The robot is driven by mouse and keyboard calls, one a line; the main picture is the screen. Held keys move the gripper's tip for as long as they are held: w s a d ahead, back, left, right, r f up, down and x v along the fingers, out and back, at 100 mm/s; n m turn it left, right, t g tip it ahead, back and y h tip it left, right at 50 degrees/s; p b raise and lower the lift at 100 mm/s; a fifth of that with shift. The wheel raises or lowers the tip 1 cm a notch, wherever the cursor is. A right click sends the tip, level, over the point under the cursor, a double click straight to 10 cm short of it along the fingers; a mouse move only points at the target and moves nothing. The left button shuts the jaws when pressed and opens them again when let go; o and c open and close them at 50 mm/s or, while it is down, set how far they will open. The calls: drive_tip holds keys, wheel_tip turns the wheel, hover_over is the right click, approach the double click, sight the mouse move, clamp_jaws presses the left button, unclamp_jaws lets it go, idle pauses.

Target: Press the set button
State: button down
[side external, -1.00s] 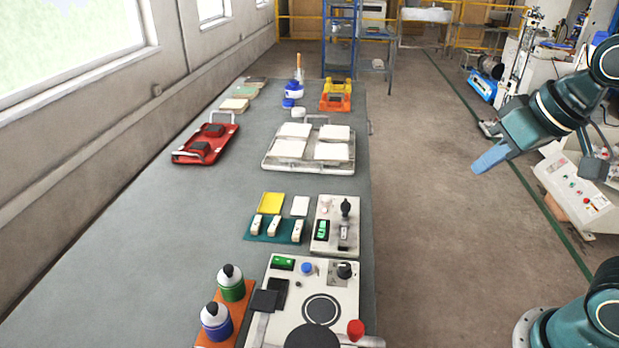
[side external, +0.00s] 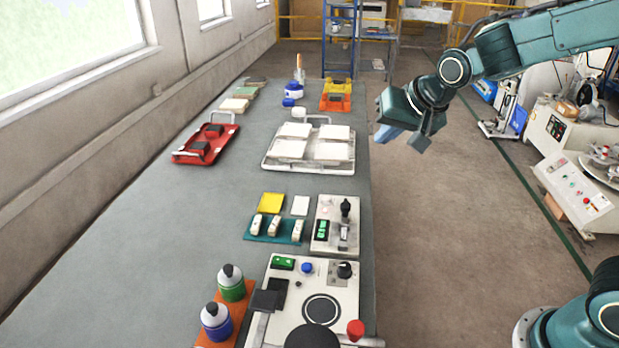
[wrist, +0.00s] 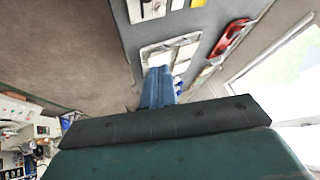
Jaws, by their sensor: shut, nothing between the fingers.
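No set label is readable, so I cannot tell which button is set. My gripper (side external: 388,134) is shut and empty, in the air near the table's right edge, beyond and right of both. Its blue fingers (wrist: 158,88) also show in the wrist view.
A white rack of tiles (side external: 270,163) and a red tray (side external: 181,158) stand farther back. A teal mat (side external: 254,238) with pale blocks lies left of the smaller device. Two bottles (side external: 232,284) stand left of the panel. The table's left middle is clear.

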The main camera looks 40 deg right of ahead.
sight(326, 200)
drive_tip(key=w+a+f+m+t, duration=0.1)
drive_tip(key=w+a+f+m, duration=0.1)
drive_tip(key=w+f, duration=0.8)
drive_tip(key=w+m, duration=0.1)
drive_tip(key=w, duration=0.2)
drive_tip(key=shift+w+a+m, duration=0.15)
drive_tip(key=shift+m, duration=0.25)
drive_tip(key=shift+f, duration=0.25)
drive_tip(key=shift+f, duration=4.25)
